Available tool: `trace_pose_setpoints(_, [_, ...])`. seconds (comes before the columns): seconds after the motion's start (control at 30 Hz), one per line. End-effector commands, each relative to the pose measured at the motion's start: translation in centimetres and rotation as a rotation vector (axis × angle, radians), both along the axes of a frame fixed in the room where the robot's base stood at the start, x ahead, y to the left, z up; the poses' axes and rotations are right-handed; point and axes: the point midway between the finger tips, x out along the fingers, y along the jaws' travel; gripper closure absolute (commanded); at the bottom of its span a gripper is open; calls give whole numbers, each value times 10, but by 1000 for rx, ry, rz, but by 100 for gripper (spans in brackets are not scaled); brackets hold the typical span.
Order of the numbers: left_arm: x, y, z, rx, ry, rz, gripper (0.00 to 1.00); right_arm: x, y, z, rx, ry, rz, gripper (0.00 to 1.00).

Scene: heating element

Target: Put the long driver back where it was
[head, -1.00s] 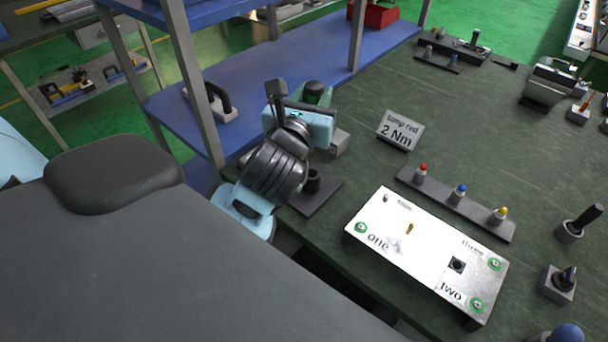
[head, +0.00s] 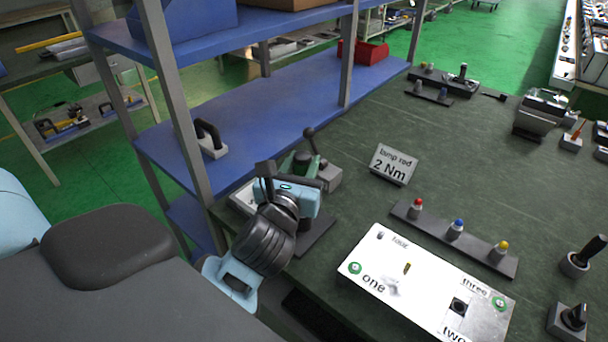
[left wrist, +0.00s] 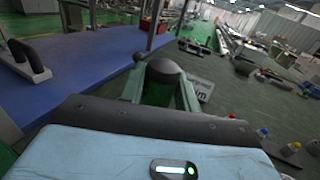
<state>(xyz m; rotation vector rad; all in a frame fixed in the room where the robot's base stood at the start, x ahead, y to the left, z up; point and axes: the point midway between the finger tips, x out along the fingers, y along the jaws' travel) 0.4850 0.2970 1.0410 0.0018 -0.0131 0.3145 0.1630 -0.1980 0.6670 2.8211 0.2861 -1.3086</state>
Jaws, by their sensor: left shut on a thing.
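My left gripper (head: 300,172) is over the left edge of the green table, in the head view. It is shut on the long driver (head: 301,158), of which only the dark top shows. In the left wrist view the driver's round dark top (left wrist: 163,71) sits between the greenish fingers of the gripper (left wrist: 160,88). The driver's shaft and tip are hidden. A dark flat plate (head: 318,236) lies on the table below and beside the gripper, partly covered by it. My right gripper is not in view.
A grey box with a ball-topped lever (head: 328,176) stands close behind the gripper. A "lamp red 2 Nm" sign (head: 393,165), a rack of coloured-top pieces (head: 475,243) and a white panel (head: 400,290) stand to the right. A blue shelf (head: 250,130) with grey posts is at left.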

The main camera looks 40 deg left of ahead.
Motion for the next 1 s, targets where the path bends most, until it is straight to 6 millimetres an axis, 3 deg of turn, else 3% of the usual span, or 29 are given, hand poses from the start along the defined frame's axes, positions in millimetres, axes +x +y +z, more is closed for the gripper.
trace_pose_setpoints(0.03, [0,0,-13,0,6,1,100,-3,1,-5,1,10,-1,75])
trace_pose_setpoints(0.13, [0,0,-23,-1,4,0,100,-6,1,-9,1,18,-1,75])
trace_pose_setpoints(0.67, [0,0,-29,1,-2,0,100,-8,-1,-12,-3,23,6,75])
trace_pose_setpoints(0.7, [0,0,-29,0,1,0,63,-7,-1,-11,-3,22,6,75])
trace_pose_setpoints(0.83, [0,0,-29,0,1,0,47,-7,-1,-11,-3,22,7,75])
trace_pose_setpoints(1.0, [0,0,-29,0,1,0,47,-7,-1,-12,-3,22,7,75])
